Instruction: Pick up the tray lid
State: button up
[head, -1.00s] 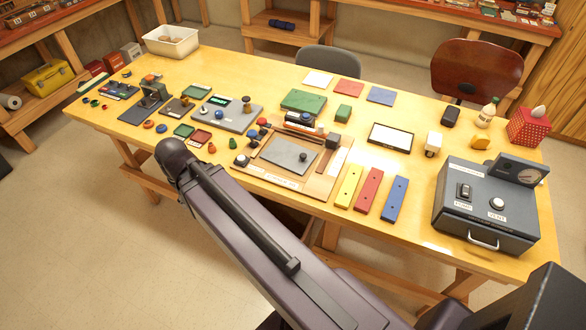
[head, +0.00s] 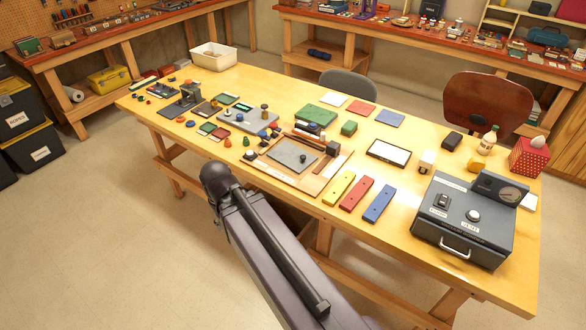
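A flat grey plate (head: 286,155) with a small dark knob (head: 303,157), which looks like the tray lid, lies on a tan wooden board (head: 262,166) near the middle of the table's front edge. Only the head view is given. My dark arm rises from the bottom of the picture, and its rounded joint shows in front of the table's front edge, left of the plate. My gripper is not visible, so its opening and contents are not shown.
The yellow table (head: 395,232) is crowded. Yellow, red and blue bars (head: 379,203) lie right of the board; a grey box with a handle (head: 468,222) stands at the right end. A white bin (head: 213,56) stands back left. Floor in front is open.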

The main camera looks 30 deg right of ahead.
aim_at(295, 159)
jog(key=u, duration=0.1)
jog(key=k, duration=0.9)
jog(key=z, duration=1.6)
jog(key=i, duration=1)
jog(key=z, duration=0.05)
